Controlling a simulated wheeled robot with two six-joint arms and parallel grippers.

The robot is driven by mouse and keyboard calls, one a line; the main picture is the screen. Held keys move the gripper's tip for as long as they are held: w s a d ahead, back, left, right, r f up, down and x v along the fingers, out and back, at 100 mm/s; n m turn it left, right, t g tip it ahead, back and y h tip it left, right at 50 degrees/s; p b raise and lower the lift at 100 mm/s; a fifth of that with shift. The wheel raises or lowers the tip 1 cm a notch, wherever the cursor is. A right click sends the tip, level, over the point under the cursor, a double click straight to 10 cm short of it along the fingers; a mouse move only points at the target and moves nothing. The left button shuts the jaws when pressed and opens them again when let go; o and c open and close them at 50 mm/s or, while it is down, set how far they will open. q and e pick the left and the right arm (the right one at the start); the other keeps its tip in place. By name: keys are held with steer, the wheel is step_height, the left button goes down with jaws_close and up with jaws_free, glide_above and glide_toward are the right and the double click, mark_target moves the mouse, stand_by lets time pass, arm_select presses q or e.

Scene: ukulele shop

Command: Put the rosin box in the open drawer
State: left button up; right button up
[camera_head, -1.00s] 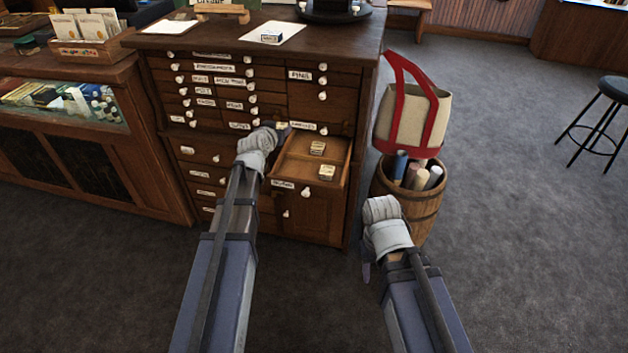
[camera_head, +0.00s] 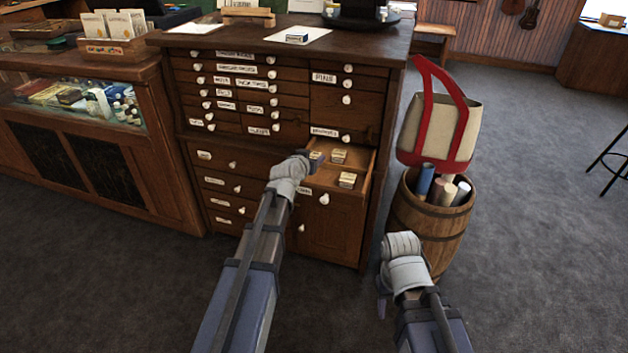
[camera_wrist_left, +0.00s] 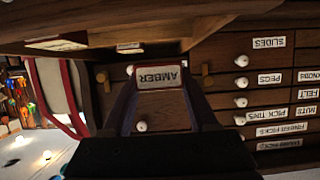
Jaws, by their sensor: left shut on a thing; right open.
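The rosin box (camera_head: 316,156) is a small tan box at the tip of my left gripper (camera_head: 309,158). In the left wrist view it shows a pale label reading AMBER (camera_wrist_left: 160,77) between the two dark fingers, which are shut on it. The open drawer (camera_head: 362,180) juts out of the cabinet's right side. My left gripper is at the drawer's left rear part; I cannot tell whether the box touches the drawer floor. My right gripper (camera_head: 384,300) is in front of the barrel, away from the drawer; its fingertips are mostly hidden.
Two similar small boxes, a rear one (camera_head: 339,157) and a front one (camera_head: 347,180), sit in the drawer. The wooden cabinet (camera_head: 262,172) has several closed, labelled drawers. A barrel (camera_head: 428,222) with rolls and a red-trimmed bag (camera_head: 440,128) stand to the right.

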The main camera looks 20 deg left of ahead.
mark_target(312, 179)
arm_select(q)
steer(key=shift+f+b, duration=0.4)
steer(key=shift+f, duration=0.55)
arm_select(e)
step_height(312, 179, down, 2)
arm_select(q)
steer(key=shift+f, duration=0.1)
step_height(312, 179, down, 4)
steer(key=b, duration=0.3)
steer(key=shift+r+b, duration=0.25)
steer(key=shift+b, duration=0.1)
arm_select(e)
step_height(312, 179, down, 4)
steer(key=shift+d+r, duration=0.1)
steer(key=shift+r, duration=0.05)
arm_select(q)
steer(key=shift+f, duration=0.2)
steer(key=o, duration=1.3)
steer(key=shift+r, duration=0.2)
steer(key=shift+s+r, duration=0.1)
steer(key=shift+r, duration=0.05)
steer(key=p+v, duration=0.4)
steer(key=v, duration=0.7)
steer(key=shift+s+r+p, duration=0.1)
steer(key=shift+s+p, duration=0.2)
steer(key=shift+s, duration=0.05)
arm_select(e)
step_height(312, 179, up, 5)
steer(key=shift+f, duration=0.15)
